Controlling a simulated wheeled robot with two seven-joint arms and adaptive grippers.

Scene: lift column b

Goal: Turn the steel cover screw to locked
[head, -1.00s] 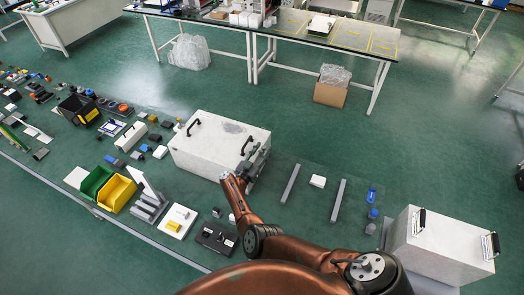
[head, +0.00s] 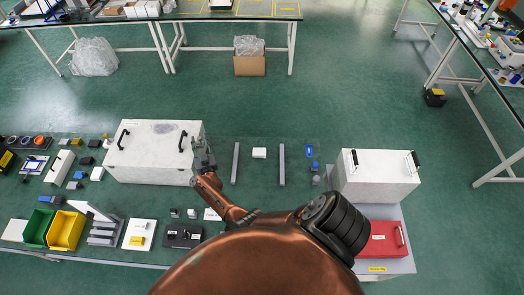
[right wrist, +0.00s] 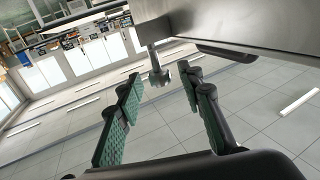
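A large white box (head: 150,165) with black handles stands on the bench at the left of the head view. My right gripper (head: 203,158) is at its right side. In the right wrist view the gripper (right wrist: 162,84) is open, its two green-padded fingers apart. A steel screw (right wrist: 155,62) with a wider end sticks out below a grey metal body (right wrist: 240,22). Its end shows between the fingertips with gaps on both sides, and I see no contact. The screw is too small to make out in the head view. My left gripper is out of view.
Right of the gripper lie two grey bars (head: 282,165) and a small white block (head: 259,153). Further right are a second white box (head: 378,182) and a red case (head: 382,243). Yellow (head: 66,232) and green bins stand at front left.

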